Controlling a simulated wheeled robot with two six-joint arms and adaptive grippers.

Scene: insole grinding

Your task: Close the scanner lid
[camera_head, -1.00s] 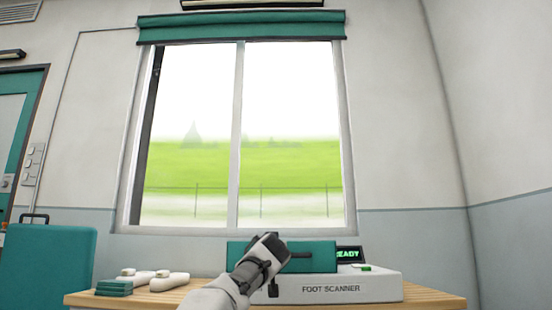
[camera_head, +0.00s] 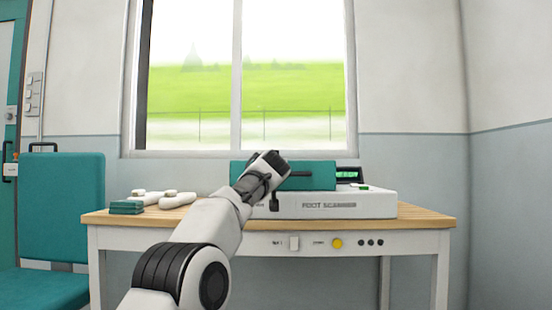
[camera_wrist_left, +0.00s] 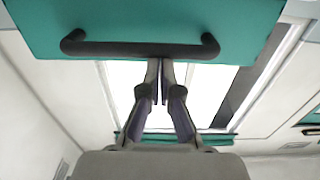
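The white foot scanner (camera_head: 340,205) stands on the table. Its teal lid (camera_head: 318,178) is raised, standing up at the back of the scanner with a black handle (camera_head: 300,174) on its front. The lid (camera_wrist_left: 150,18) and its black bar handle (camera_wrist_left: 140,48) also fill the top of the left wrist view. My left gripper (camera_wrist_left: 160,65) has its two fingers close together, with the tips at the handle's lower edge. Whether they touch it is unclear. In the head view my left gripper (camera_head: 272,160) covers part of the lid. My right gripper is not in view.
White insole-like pieces (camera_head: 175,199) and a teal block stack (camera_head: 127,207) lie on the table's left side. A small display (camera_head: 347,174) sits behind the scanner. A teal chair (camera_head: 63,205) stands at left. The table's right end (camera_head: 425,219) is clear.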

